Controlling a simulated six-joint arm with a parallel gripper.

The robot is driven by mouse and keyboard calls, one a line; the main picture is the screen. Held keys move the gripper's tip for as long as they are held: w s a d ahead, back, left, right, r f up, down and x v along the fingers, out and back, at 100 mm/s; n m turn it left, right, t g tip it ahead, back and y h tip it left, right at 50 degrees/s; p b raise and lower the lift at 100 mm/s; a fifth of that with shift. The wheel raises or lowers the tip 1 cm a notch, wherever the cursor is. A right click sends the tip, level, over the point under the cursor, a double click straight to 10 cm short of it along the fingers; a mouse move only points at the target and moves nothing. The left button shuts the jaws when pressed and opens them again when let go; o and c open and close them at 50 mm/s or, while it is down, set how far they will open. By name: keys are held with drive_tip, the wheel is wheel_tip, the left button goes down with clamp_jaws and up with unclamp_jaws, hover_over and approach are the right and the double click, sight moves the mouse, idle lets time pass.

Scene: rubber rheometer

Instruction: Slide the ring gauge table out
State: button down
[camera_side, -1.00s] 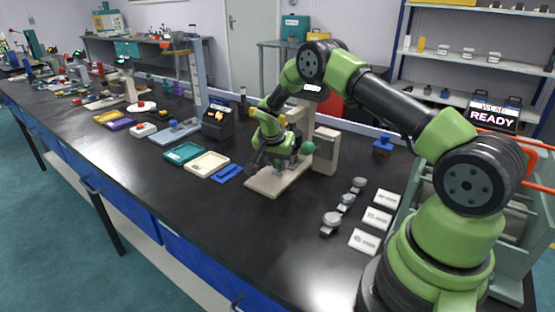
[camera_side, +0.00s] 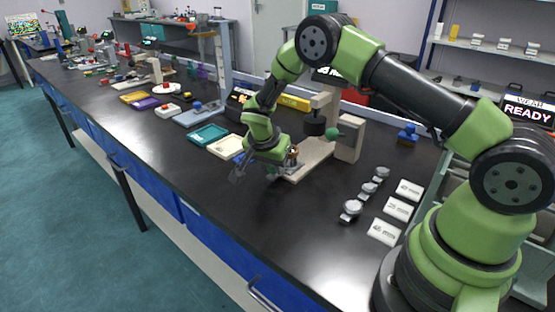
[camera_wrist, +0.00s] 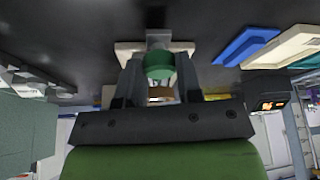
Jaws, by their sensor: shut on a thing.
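The gauge stand has a cream base (camera_side: 312,165), a column and a dark round head (camera_side: 314,124). My gripper (camera_side: 258,176) is low at the front-left end of this base. In the wrist view its two dark fingers (camera_wrist: 160,78) are shut on a green knob (camera_wrist: 160,66), with a grey block (camera_wrist: 159,40) beyond it. I take the knob for the table's handle. A brass-coloured part (camera_side: 293,154) shows beside my gripper, out from under the head. The fingers and wrist hide most of the sliding table.
A teal tray (camera_side: 207,134), a cream tray (camera_side: 224,147) and a blue piece (camera_wrist: 246,44) lie close by. Several dial gauges (camera_side: 350,209) and white labelled blocks (camera_side: 397,208) lie to the right. The bench front before my gripper is clear.

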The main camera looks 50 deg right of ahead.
drive_tip(key=shift+a, duration=0.25)
drive_tip(key=c, duration=0.8)
unclamp_jaws()
drive_tip(key=shift+d, duration=0.1)
drive_tip(key=v, duration=1)
